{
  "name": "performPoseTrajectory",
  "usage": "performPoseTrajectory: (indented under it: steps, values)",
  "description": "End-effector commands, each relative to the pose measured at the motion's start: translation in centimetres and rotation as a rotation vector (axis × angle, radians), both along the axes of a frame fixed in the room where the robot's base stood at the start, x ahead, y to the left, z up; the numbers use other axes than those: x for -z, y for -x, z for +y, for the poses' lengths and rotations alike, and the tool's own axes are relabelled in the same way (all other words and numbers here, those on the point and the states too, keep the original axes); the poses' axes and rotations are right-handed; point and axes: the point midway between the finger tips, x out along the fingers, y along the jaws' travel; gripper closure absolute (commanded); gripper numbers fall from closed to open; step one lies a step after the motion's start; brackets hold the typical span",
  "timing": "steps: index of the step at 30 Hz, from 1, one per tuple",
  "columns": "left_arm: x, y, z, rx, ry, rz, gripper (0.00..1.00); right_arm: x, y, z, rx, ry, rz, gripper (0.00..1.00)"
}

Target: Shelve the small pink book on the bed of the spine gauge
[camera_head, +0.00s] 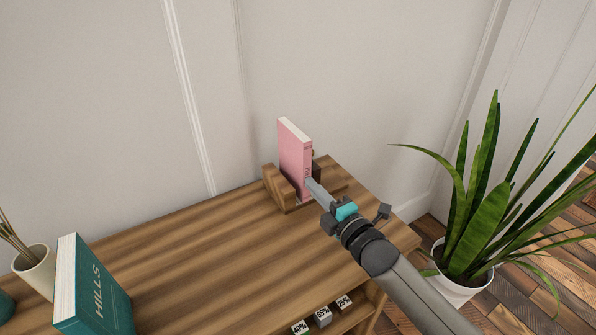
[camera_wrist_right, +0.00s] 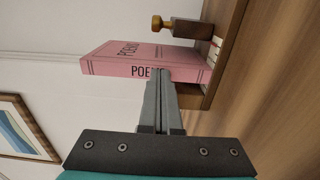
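The small pink book (camera_head: 295,158) stands upright in the wooden spine gauge (camera_head: 271,182) at the back right of the plank-topped cabinet. In the right wrist view the book (camera_wrist_right: 110,64) shows its cover and its spine with dark lettering, part of which my fingers hide. My right gripper (camera_head: 311,186) is at the spine, low on the book. In the wrist view its fingers (camera_wrist_right: 165,80) are together, with their tips at the spine and not around the book. Whether they touch it I cannot tell. My left gripper is out of view.
A dark block with a brass knob (camera_wrist_right: 162,23) is beside the book. A teal book (camera_head: 95,290) and a cup of sticks (camera_head: 38,270) stand at the left. Percent-marked blocks (camera_head: 323,315) sit at the front; a potted plant (camera_head: 465,275) is at right. The middle top is clear.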

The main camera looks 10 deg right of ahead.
Motion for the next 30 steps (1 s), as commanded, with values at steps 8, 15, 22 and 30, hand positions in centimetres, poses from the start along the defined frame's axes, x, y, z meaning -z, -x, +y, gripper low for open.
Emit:
performPoseTrajectory:
  steps: [8, 15, 22, 30]
  values:
    - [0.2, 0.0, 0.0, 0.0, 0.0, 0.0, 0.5, 0.0, -0.5, 0.2, 0.0, 0.001, 0.0, 1.0]
    - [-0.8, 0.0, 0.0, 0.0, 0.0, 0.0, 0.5, -0.1, 0.8, -0.3, 0.0, 0.001, 0.002, 1.0]
    - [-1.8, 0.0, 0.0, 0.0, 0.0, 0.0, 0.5, -0.1, 2.5, -0.9, 0.001, 0.001, 0.002, 1.0]
    - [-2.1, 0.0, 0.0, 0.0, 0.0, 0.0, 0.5, 0.0, 3.3, -1.2, -0.001, 0.0, 0.0, 1.0]
